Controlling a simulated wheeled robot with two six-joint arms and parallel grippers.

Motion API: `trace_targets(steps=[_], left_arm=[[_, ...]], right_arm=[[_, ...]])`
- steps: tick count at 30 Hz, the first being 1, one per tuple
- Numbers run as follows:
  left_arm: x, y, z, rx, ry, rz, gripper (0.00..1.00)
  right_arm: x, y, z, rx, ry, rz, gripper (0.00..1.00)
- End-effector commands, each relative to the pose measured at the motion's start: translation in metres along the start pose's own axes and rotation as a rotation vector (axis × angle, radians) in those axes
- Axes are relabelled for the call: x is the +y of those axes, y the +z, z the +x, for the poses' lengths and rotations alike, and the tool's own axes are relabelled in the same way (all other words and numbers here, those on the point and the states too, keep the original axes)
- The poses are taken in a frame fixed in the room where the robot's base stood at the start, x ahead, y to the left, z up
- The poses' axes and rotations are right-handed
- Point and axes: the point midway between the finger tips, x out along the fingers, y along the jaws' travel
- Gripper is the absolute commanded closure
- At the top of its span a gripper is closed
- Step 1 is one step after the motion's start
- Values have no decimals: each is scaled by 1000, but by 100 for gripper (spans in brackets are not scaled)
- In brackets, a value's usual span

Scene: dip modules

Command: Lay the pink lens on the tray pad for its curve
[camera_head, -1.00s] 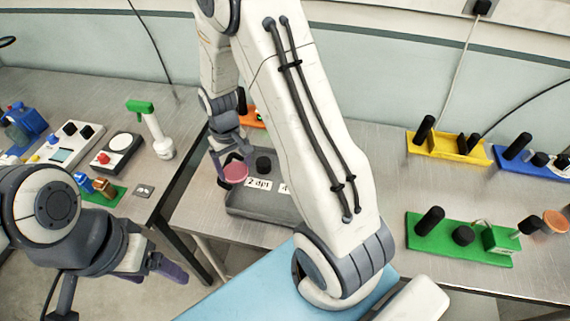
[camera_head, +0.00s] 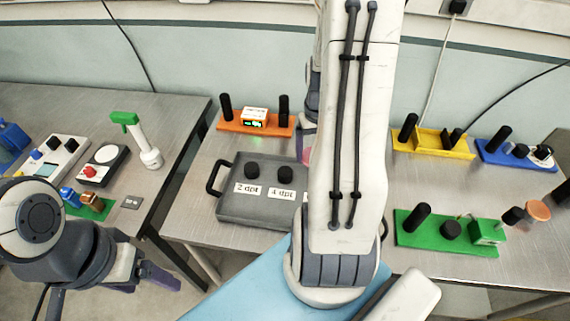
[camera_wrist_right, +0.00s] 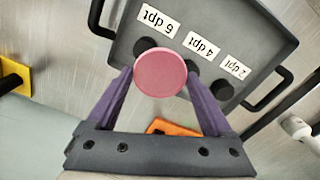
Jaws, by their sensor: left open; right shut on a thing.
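The pink lens (camera_wrist_right: 160,73) is a flat round disc held between the purple fingers of my right gripper (camera_wrist_right: 160,80). In the wrist view it overlaps part of the black pad by the "6 dpt" label (camera_wrist_right: 158,20); whether it touches is unclear. In the head view only a pink sliver of the lens (camera_head: 306,156) shows beside my right arm. The grey tray (camera_head: 232,208) has black pads by "2 dpt" (camera_head: 247,189) and "4 dpt" (camera_head: 281,193) labels; its right part is hidden by my arm. My left gripper (camera_head: 160,281) is open and empty at lower left.
An orange stand with a green display (camera_head: 256,123) is behind the tray. A yellow holder (camera_head: 430,143), a blue holder (camera_head: 510,150) and a green module (camera_head: 440,240) with an orange disc (camera_head: 538,210) stand to the right. The left table (camera_head: 150,190) holds several devices.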

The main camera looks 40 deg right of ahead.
Motion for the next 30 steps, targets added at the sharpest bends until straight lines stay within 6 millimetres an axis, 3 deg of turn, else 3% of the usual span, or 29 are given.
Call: trace_targets(steps=[6, 12, 24, 30], left_arm=[[1, -1, -16, 0, 0, -1, 21], [2, -1, -22, 0, 0, -1, 21], [2, -2, -34, 0, 0, -1, 21], [2, -2, -34, 0, 0, -1, 21]], right_arm=[[-44, -26, 28, -5, -1, -7, 76], [-66, -40, 45, -1, 0, -2, 76], [-68, -42, 84, -2, 0, 1, 76], [-68, -43, 88, 2, 0, 1, 76]])
